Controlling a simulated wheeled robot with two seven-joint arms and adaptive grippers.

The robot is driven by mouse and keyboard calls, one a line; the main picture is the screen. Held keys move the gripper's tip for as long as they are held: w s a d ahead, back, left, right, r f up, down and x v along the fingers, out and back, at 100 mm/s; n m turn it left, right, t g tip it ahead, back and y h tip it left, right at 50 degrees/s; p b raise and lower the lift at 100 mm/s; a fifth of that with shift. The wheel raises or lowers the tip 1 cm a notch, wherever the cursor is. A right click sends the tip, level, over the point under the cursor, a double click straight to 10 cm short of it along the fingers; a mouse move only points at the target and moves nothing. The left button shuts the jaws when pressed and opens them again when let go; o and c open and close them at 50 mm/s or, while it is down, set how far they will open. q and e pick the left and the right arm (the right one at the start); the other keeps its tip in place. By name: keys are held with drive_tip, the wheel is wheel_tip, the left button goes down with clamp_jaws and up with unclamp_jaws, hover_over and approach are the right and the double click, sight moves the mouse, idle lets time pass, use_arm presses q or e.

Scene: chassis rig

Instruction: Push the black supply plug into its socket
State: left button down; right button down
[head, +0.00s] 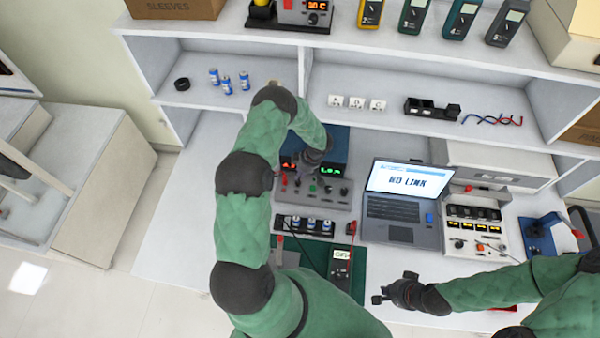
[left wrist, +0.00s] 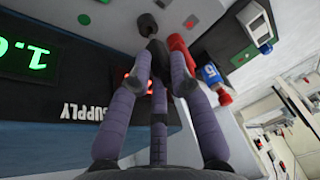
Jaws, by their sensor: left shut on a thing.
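My left gripper (left wrist: 155,72) is shut on the black supply plug (left wrist: 157,48), which shows only as a dark piece between the fingertips. In the head view my left gripper (head: 312,165) is over the grey panel, in front of the blue supply unit (head: 335,148). The lettering SUPPLY and a green display show on that unit (left wrist: 60,85) in the left wrist view. A black round post (left wrist: 144,22) and a small red one (left wrist: 191,22) stand on the panel just beyond the plug. I cannot tell which is its socket. My right gripper (head: 392,290) seems open and empty at the front.
A red part (left wrist: 180,46) is close beside the fingers, and a blue cell (left wrist: 212,75) lies behind it. An open laptop (head: 400,205) reading NO LINK stands to the right. A multimeter (head: 340,268) lies on a green mat in front. Shelves (head: 440,75) hang behind.

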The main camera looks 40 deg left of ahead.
use_arm(q)
drive_tip(key=shift+f+b, duration=0.85)
drive_tip(key=shift+f, duration=0.55)
drive_tip(key=c, duration=1.1)
unclamp_jaws()
drive_tip(key=shift+o, duration=0.2)
drive_tip(key=v, duration=1.2)
